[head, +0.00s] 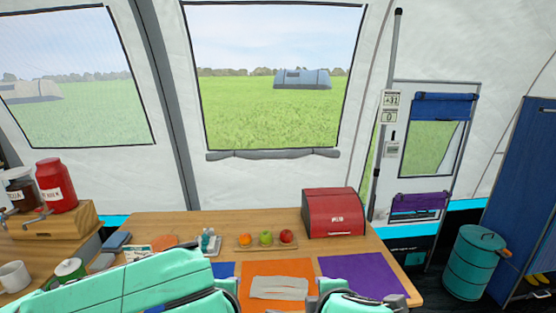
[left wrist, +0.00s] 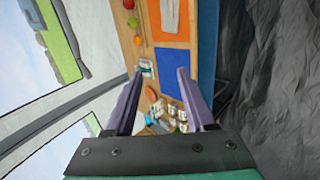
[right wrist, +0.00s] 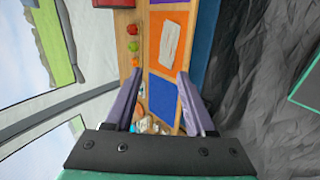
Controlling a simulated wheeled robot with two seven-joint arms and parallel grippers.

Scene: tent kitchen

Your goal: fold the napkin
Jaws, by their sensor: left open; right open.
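The napkin (head: 279,288) is a pale grey cloth lying on the orange placemat (head: 262,270) at the table's near side. It looks flat and oblong; in the head view, its near part is close to my arms. It also shows at the top of the left wrist view (left wrist: 169,15) and in the right wrist view (right wrist: 170,42). My left gripper (left wrist: 160,73) is open and empty, apart from the napkin. My right gripper (right wrist: 160,74) is open and empty, also apart from it. Neither gripper's fingers show in the head view.
A purple placemat (head: 362,277) lies right of the orange one, a blue one (head: 223,270) left. Behind stand a fruit tray (head: 245,245) and a red bread box (head: 333,213). Small items crowd the table's left end. A teal bin (head: 474,264) stands at right.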

